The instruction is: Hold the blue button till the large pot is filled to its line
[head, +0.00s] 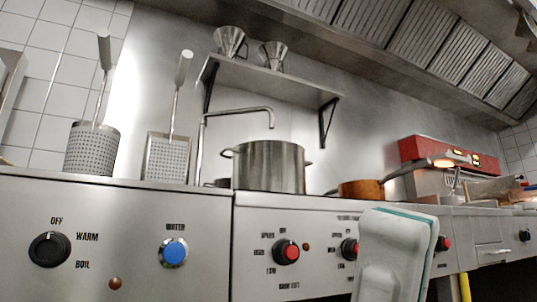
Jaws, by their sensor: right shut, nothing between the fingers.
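The blue button (174,252) sits in a round metal ring under the word WATER on the left front panel. Nothing touches it. The large steel pot (270,166) stands upright on the cooktop, right of the button. The bent tap spout (238,111) ends above the pot, and I see no stream of water from it. The pot's inside, its water level and any line are hidden at this low angle. My right gripper (398,222) is at the lower right, well right of the button; it is shut and empty, its fingers not clearly visible. My left gripper is out of view.
A black OFF/WARM/BOIL knob (49,250) is left of the button, and a red-capped knob (286,252) is right of it. Two strainer baskets (92,150) stand behind the panel. A copper pan (361,189) is right of the pot. Space before the button is clear.

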